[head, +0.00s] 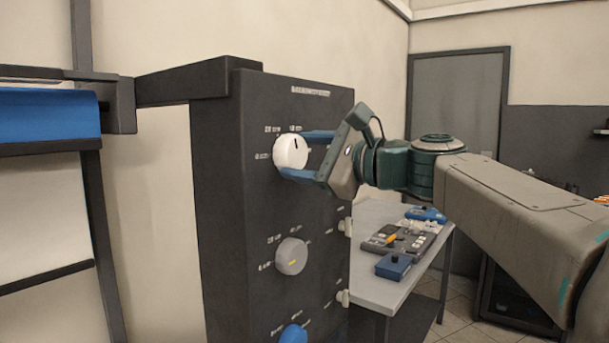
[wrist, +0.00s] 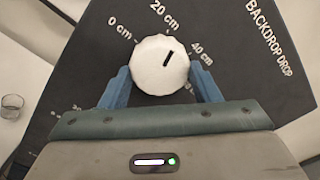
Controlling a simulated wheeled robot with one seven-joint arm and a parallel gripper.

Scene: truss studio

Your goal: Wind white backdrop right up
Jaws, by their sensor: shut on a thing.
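A white knob (head: 291,151) sits at the top of a dark control panel (head: 225,200). My gripper (head: 300,154) is shut on it, with one blue finger on either side; the wrist view shows the same grip (wrist: 160,85). In the wrist view the white knob's (wrist: 158,66) black mark points between the 20 cm and 40 cm labels, beside the words BACKDROP DROP. A white backdrop (head: 40,215) hangs at the left of the head view, below a blue roll (head: 45,115), with a dark bar at its lower edge. Its left part is cut off.
Behind the panel a grey table (head: 373,215) holds a dark console (head: 400,240) and blue boxes (head: 393,266). A grey door (head: 455,100) is at the back.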

